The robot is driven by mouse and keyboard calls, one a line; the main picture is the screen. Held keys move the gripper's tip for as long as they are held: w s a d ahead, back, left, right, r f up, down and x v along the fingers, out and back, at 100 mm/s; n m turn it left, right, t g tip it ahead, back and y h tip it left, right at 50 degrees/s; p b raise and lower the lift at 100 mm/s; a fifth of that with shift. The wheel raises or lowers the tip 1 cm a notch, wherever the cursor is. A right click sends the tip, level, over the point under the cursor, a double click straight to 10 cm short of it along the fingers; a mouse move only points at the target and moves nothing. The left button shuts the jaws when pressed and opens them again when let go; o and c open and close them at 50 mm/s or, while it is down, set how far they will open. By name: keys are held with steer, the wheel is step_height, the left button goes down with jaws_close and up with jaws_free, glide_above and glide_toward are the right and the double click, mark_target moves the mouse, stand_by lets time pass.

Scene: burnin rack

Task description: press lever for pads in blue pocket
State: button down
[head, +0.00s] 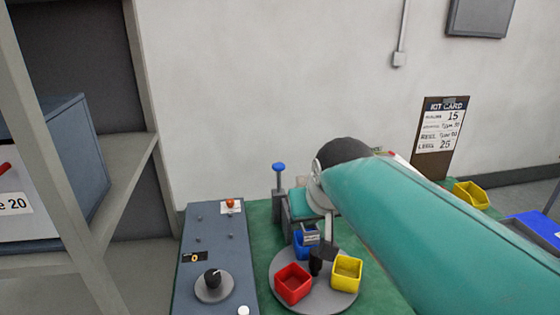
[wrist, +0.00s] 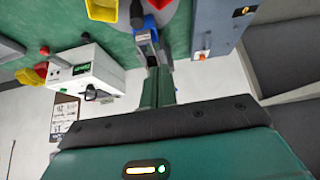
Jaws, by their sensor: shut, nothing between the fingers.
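The carousel (head: 322,298) carries a red pocket (head: 292,283), a yellow pocket (head: 347,272) and a blue pocket (head: 303,247). The blue pocket is at the far side, partly hidden by a grey part above it. A lever with a blue knob (head: 278,167) stands upright behind the carousel, left of my arm's end. My gripper (wrist: 157,72) is shut and empty in the wrist view, beside the blue pocket (wrist: 145,42) in the picture.
A grey-blue panel (head: 217,262) with a black dial (head: 212,278) lies left of the carousel. A shelf rack (head: 125,190) is at the far left. A white box with a display (wrist: 88,72) and a kit card (head: 440,135) are on the other side.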

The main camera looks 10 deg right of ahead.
steer(key=w+r+t, duration=0.1)
steer(key=w+r, duration=0.1)
steer(key=w, duration=1.2)
steer(key=w+r+t, duration=0.1)
steer(key=w+r, duration=0.1)
steer(key=w, duration=1.2)
steer(key=shift+w+d, duration=0.25)
steer(key=shift+d, duration=0.05)
glide_above(280, 169)
step_height(280, 169, down, 7)
step_height(280, 169, down, 2)
steer(key=shift+f, duration=0.9)
